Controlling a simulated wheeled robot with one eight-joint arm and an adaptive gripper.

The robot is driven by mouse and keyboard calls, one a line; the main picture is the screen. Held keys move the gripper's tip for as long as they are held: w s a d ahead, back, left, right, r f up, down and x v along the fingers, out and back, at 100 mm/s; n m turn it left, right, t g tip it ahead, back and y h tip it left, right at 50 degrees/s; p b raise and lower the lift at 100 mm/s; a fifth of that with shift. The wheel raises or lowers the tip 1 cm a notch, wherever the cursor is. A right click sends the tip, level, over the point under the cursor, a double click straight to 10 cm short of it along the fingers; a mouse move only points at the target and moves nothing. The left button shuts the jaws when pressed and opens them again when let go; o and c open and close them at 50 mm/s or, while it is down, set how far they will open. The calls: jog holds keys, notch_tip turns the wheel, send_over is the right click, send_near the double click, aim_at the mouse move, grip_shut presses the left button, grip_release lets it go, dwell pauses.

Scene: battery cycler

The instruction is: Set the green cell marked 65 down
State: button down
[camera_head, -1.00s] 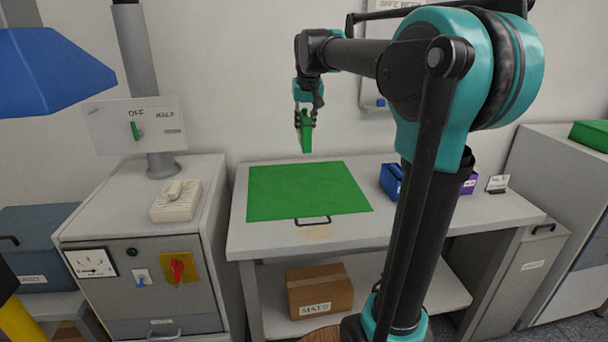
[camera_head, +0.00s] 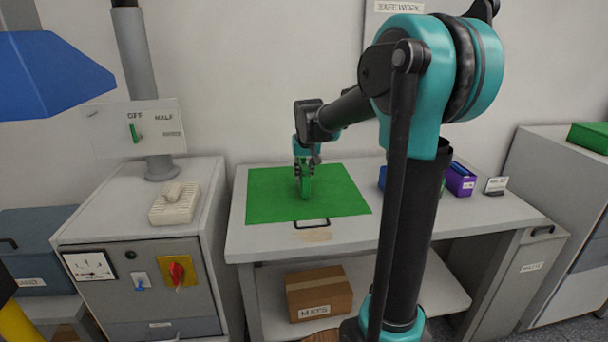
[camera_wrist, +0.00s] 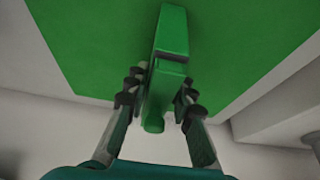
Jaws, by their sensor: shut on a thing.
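The green cell (camera_head: 306,186) is upright between the fingers of my gripper (camera_head: 305,170), low over the green mat (camera_head: 265,198) on the grey bench. I cannot tell whether its lower end touches the mat. In the wrist view the cell (camera_wrist: 170,45) runs away from the fingertips towards the mat (camera_wrist: 90,40). My gripper (camera_wrist: 155,95) is shut on the cell from both sides. The mark 65 is not readable.
Blue (camera_head: 383,178) and purple (camera_head: 460,180) bins stand at the bench's right, the blue one partly behind my arm. A cabinet with a red switch (camera_head: 177,270) is at the left. The mat around the cell is clear.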

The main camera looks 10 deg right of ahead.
jog(key=shift+f, duration=0.4)
jog(key=c, duration=1.3)
grip_release()
jog(key=shift+f, duration=0.1)
jog(key=v, duration=1.2)
jog(key=shift+s, duration=0.1)
